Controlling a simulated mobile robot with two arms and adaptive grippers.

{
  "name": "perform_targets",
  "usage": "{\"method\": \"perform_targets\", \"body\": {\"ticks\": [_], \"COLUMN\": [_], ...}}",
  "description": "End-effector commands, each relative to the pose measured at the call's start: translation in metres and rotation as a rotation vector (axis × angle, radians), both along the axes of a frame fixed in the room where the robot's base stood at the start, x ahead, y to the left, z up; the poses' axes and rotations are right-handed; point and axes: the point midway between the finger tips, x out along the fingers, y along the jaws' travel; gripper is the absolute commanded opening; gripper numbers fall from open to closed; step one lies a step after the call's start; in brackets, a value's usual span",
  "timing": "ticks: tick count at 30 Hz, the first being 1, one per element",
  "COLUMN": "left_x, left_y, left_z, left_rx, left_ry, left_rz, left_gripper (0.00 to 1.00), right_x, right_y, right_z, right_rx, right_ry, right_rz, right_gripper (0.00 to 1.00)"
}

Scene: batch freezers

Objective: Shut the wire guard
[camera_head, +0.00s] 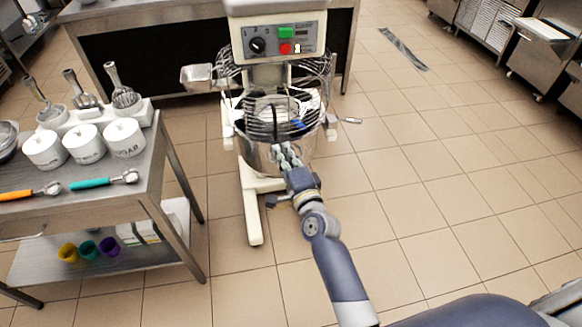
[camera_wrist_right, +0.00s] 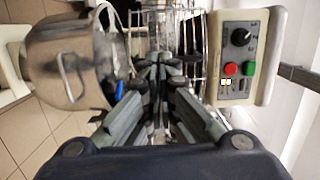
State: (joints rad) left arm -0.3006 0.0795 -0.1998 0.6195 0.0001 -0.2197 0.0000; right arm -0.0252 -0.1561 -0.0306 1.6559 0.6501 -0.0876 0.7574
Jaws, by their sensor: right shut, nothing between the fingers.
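The mixer's wire guard (camera_head: 272,103) is a round cage of metal wires around the space between the mixer head (camera_head: 280,42) and the steel bowl (camera_head: 262,158). Its wires also show in the right wrist view (camera_wrist_right: 170,18), between the bowl (camera_wrist_right: 68,62) and the control panel (camera_wrist_right: 241,55). I cannot tell how far the guard stands open. My right gripper (camera_head: 284,152) is shut and empty, in front of the bowl and just below the guard's front wires. In the wrist view its fingertips (camera_wrist_right: 160,64) point at the guard; contact is unclear. My left gripper is not in view.
A steel table (camera_head: 150,165) at left holds white canisters (camera_head: 84,143) and scoops. Colored cups (camera_head: 88,250) stand on its lower shelf. A counter (camera_head: 180,8) stands behind the mixer. The tiled floor at right is mostly clear.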

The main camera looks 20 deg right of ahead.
Motion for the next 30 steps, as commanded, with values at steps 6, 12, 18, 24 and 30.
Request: {"method": "perform_targets", "body": {"ticks": [6,12,18,24,30], "left_x": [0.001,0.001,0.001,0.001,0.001], "left_y": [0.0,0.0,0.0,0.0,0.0], "left_z": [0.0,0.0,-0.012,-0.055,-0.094], "left_rx": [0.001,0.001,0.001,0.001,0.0], "left_ry": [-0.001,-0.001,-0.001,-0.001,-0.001], "left_rz": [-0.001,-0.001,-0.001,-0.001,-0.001], "left_gripper": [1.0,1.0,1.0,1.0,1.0], "right_x": [-0.039,-0.06,-0.064,-0.059,-0.061], "right_y": [-0.003,-0.005,-0.016,-0.05,-0.073], "right_z": [-0.001,-0.001,-0.004,-0.004,0.008], "right_rx": [-0.001,-0.001,-0.002,-0.001,0.0], "right_ry": [0.002,0.001,-0.011,-0.037,-0.026], "right_rz": [0.001,0.001,0.019,0.113,0.226], "right_gripper": [0.0,0.0,0.0,0.0,0.0]}}
